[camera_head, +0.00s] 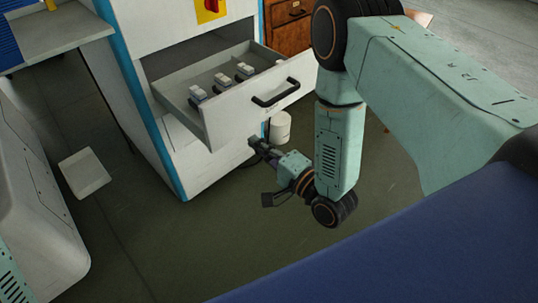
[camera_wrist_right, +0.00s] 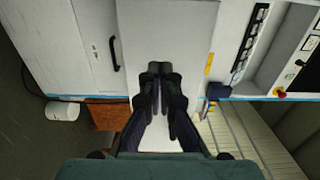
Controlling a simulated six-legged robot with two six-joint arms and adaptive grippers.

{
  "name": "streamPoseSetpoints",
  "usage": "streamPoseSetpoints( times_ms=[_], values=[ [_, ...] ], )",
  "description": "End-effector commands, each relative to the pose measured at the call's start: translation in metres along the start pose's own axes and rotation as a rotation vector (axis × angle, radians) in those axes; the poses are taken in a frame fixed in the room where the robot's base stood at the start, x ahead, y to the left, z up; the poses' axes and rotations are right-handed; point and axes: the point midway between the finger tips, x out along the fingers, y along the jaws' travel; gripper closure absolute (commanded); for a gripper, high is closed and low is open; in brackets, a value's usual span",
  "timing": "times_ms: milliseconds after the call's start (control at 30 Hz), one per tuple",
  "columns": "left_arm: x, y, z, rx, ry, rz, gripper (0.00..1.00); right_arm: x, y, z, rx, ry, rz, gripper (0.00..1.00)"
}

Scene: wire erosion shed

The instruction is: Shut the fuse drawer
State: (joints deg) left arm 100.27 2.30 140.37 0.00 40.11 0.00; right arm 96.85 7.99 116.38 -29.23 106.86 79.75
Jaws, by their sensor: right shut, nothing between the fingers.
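The fuse drawer (camera_head: 250,109) is pulled out of the white cabinet in the head view, with several pale fuse blocks (camera_head: 222,80) inside. Its front bears a black bar handle (camera_head: 276,93), which also shows in the wrist view (camera_wrist_right: 115,54), left of the fingertips. My right gripper (camera_head: 256,145) is low, beneath the drawer front's lower edge in the head view, and appears apart from the handle. In the wrist view its fingers (camera_wrist_right: 160,69) are together and empty before pale panels. Exact depth to the drawer is unclear. My left gripper is not in view.
The white cabinet (camera_head: 187,160) has blue edging and a red-yellow switch (camera_head: 210,8). A white cylinder (camera_head: 280,127) stands near my right gripper. A wooden cabinet (camera_head: 287,30) is behind. A pale flat piece (camera_head: 84,172) lies on the floor at left. Floor in front is clear.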

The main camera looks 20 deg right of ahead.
Motion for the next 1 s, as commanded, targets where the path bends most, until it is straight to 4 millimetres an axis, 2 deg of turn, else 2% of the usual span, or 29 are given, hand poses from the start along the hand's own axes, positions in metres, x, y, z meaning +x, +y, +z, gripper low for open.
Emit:
streamPoseSetpoints(
  times_ms=[200,400,600,1000],
  values=[
    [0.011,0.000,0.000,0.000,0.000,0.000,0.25,0.041,0.001,0.003,-0.003,-0.003,-0.003,1.00],
    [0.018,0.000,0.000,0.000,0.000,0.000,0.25,0.066,0.001,0.003,-0.001,-0.003,-0.002,1.00],
    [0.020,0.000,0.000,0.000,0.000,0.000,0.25,0.075,0.000,0.003,-0.001,0.000,0.001,1.00],
    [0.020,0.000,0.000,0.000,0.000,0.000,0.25,0.077,0.000,0.003,-0.001,-0.001,0.000,1.00]
  ],
)
